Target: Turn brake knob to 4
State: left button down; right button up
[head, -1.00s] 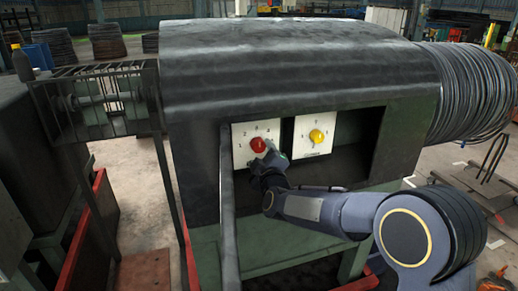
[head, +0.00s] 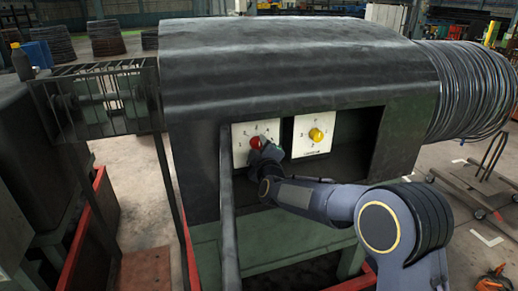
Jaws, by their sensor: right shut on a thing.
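The red knob (head: 256,142) sits in the middle of the left white dial plate (head: 240,152) on the machine's front panel. Numbers are printed around it, but they are too small and partly covered to read surely. My right gripper (head: 260,148) is shut on the red knob and hides its lower right side and part of the plate. The knob's exact setting cannot be told. My left gripper is not in view.
A yellow knob (head: 316,135) on a second white plate (head: 302,148) is close to the right of my gripper. A dark upright bar (head: 229,220) stands just left and below. A wire coil (head: 470,90) is at the right.

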jog(key=shift+m, duration=0.3)
jog(key=m+b, duration=0.1)
jog(key=m, duration=0.2)
jog(key=shift+d+r+m+g+b, duration=0.1)
jog(key=shift+m+g+b, duration=0.5)
jog(key=shift+m, duration=1.9)
jog(key=o, duration=1)
jog(key=b+v, duration=0.1)
jog(key=v, duration=0.7)
jog(key=shift+w, duration=0.1)
